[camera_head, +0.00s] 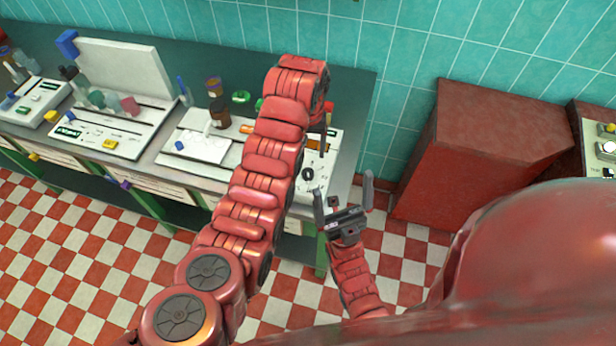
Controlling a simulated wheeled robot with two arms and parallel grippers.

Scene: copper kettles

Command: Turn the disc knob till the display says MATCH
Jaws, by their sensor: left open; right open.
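A white panel (333,150) lies at the right end of the bench, partly hidden behind my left arm. A small black round knob (307,174) sits on it; I cannot tell if it is the disc knob. My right gripper (343,200) is open and empty, in front of the bench's right end, below and right of the knob.
Other white panels with a display (68,131) and switches stand along the bench (45,50) to the left. A red cabinet (480,150) stands right of the bench, and another control panel (603,146) is at the right edge.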

